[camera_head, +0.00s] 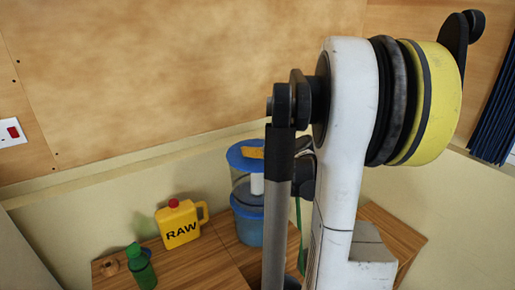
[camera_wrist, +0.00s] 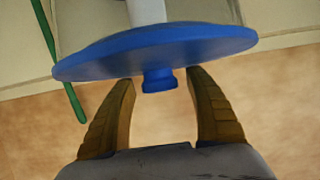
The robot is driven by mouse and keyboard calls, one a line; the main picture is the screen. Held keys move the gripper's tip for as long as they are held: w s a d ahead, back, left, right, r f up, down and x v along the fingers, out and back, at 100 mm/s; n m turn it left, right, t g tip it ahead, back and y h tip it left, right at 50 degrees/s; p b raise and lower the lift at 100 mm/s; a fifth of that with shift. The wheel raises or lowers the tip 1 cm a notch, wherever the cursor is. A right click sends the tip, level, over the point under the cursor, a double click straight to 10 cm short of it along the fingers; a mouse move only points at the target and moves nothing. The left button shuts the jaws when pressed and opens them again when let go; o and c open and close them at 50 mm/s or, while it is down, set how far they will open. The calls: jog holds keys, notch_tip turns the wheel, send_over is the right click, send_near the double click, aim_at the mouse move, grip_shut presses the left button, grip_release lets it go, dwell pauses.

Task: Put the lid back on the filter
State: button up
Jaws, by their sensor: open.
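The filter (camera_head: 247,205) stands on the wooden counter, with a clear upper chamber, a white column inside and a blue lower tank. The blue lid (camera_head: 236,157) is at the top of the filter; I cannot tell whether it is fully seated. In the wrist view the lid (camera_wrist: 190,42) shows as a blue disc with a short blue knob (camera_wrist: 158,79). My gripper (camera_wrist: 160,85) is open, with its yellow-brown fingers on either side of the knob and visible gaps to it. In the head view my arm hides most of the gripper.
A yellow jug marked RAW (camera_head: 181,224) stands left of the filter. A green bottle (camera_head: 141,268) and a small brown object (camera_head: 109,267) are farther left. A thin green rod (camera_wrist: 58,60) is close by the filter. The wall is right behind the counter.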

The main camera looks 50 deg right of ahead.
jog(key=v, duration=1.2)
jog(key=shift+r, duration=0.1)
jog(key=w+a+f+n+g+y+b, duration=0.1)
jog(key=w+a+f+y, duration=0.15)
jog(key=a, duration=0.75)
jog(key=w+a+f+n+g+y+b, duration=0.1)
jog(key=w+a+f+g, duration=0.15)
jog(key=a, duration=0.65)
jog(key=s+a+f, duration=0.2)
jog(key=s+a, duration=0.1)
jog(key=a, duration=0.3)
jog(key=s+a+f+n+g+b, duration=0.1)
jog(key=s+a+f, duration=0.1)
jog(key=a, duration=0.5)
jog(key=s+a+f+g+b, duration=0.1)
jog(key=s+a+f, duration=0.1)
jog(key=a, duration=0.5)
jog(key=shift+s+f+n+y, duration=0.3)
jog(key=shift+s+f+y, duration=0.1)
jog(key=shift+s, duration=0.45)
